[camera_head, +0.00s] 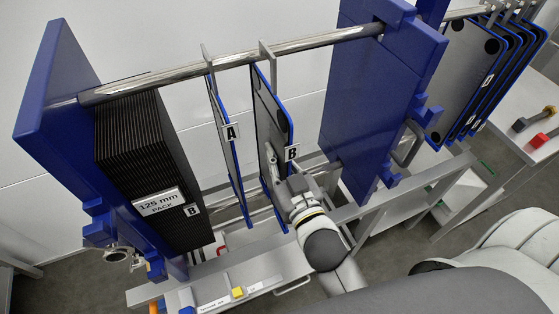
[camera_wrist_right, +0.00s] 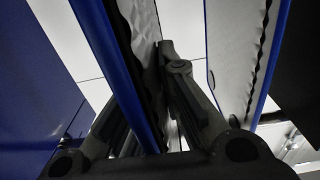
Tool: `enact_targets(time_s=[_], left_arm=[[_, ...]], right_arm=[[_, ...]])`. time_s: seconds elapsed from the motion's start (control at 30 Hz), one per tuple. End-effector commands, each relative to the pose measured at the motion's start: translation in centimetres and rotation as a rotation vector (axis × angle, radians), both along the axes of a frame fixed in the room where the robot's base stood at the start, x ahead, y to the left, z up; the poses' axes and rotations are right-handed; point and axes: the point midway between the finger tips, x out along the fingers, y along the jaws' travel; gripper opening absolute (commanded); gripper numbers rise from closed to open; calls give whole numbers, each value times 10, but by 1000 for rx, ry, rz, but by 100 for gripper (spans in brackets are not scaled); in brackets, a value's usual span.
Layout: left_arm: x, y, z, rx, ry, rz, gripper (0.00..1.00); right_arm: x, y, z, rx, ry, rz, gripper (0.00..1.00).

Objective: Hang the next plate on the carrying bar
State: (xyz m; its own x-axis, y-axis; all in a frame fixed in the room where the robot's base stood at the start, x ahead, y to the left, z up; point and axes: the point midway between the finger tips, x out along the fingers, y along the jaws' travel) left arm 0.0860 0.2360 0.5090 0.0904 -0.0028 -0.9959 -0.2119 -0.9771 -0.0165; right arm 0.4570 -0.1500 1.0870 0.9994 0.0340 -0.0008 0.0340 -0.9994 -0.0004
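The polished carrying bar (camera_head: 235,62) runs between two thick blue end plates in the head view. Grey plate B (camera_head: 268,115), with a blue edge, hangs on it by its top hook. Plate A (camera_head: 224,125) hangs to its left, a gap apart. My right gripper (camera_head: 284,172) is at plate B's near edge, below its label. In the right wrist view, plate B's blue edge (camera_wrist_right: 120,75) passes between my converging fingers (camera_wrist_right: 155,85), which appear closed on it; the far fingertip is hidden. Plate A (camera_wrist_right: 235,50) stands clear beside it. My left gripper is out of view.
A black pack labelled 125 mm (camera_head: 150,150) fills the left end against the left blue end plate (camera_head: 55,95). The right blue end plate (camera_head: 365,100) stands right of plate B, with free bar between. Several more plates (camera_head: 468,65) hang at the upper right, near a side table (camera_head: 515,165).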

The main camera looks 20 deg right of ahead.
Motion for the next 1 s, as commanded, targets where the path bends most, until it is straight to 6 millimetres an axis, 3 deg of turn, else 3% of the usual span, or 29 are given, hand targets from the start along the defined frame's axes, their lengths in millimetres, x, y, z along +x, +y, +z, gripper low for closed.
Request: enact_targets(time_s=[0.9, 1.0], left_arm=[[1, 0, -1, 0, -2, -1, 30], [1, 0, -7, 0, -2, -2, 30]], right_arm=[[63, 2, 3, 0, -6, 1, 0], [63, 2, -6, 1, -4, 1, 0]])
